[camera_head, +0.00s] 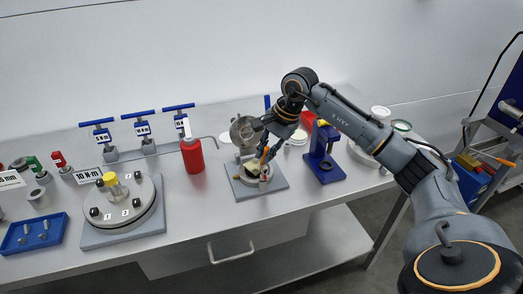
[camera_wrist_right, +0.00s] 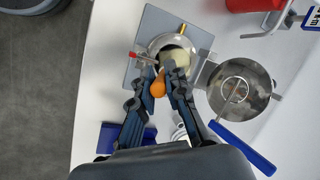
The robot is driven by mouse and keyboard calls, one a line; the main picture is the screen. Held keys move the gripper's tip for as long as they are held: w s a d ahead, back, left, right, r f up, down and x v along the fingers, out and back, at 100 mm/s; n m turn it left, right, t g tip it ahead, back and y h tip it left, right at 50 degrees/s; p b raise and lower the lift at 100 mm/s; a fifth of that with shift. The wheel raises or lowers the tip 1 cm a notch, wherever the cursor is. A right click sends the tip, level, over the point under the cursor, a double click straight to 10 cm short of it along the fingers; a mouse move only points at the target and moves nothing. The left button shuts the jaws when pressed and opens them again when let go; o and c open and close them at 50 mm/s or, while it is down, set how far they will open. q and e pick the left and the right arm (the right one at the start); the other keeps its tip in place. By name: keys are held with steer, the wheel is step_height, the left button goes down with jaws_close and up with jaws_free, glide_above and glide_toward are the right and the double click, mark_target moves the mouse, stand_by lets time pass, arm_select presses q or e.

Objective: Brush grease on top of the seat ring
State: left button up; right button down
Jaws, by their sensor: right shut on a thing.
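My right gripper (camera_head: 262,158) is over the opened metal body (camera_head: 243,179) on a grey plate (camera_head: 275,184). In the right wrist view, the gripper (camera_wrist_right: 168,72) is shut on a brush with an orange handle (camera_wrist_right: 157,88). A pale, cream-coloured part (camera_wrist_right: 178,57), which looks like the bristles, is at the round opening of the metal body (camera_wrist_right: 158,44). The seat ring seems to be at that opening, but the brush and fingers partly hide it. I cannot tell whether the bristles touch it. My left gripper is not in view.
A round metal lid with a blue handle (camera_wrist_right: 240,92) stands open beside the body. A red bottle (camera_head: 193,156) is left of it. A blue stand (camera_head: 322,155) is close on the right. A round grey fixture (camera_head: 122,203) and blue tray (camera_head: 36,232) are farther left.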

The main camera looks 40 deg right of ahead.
steer(key=shift+s+a+r, duration=0.1)
steer(key=shift+s+a, duration=0.4)
steer(key=shift+a, duration=0.1)
steer(key=w, duration=0.3)
steer(key=w+p, duration=0.1)
steer(key=w, duration=0.1)
steer(key=shift+w+a+r, duration=0.35)
steer(key=shift+a, duration=0.05)
stand_by(0.3)
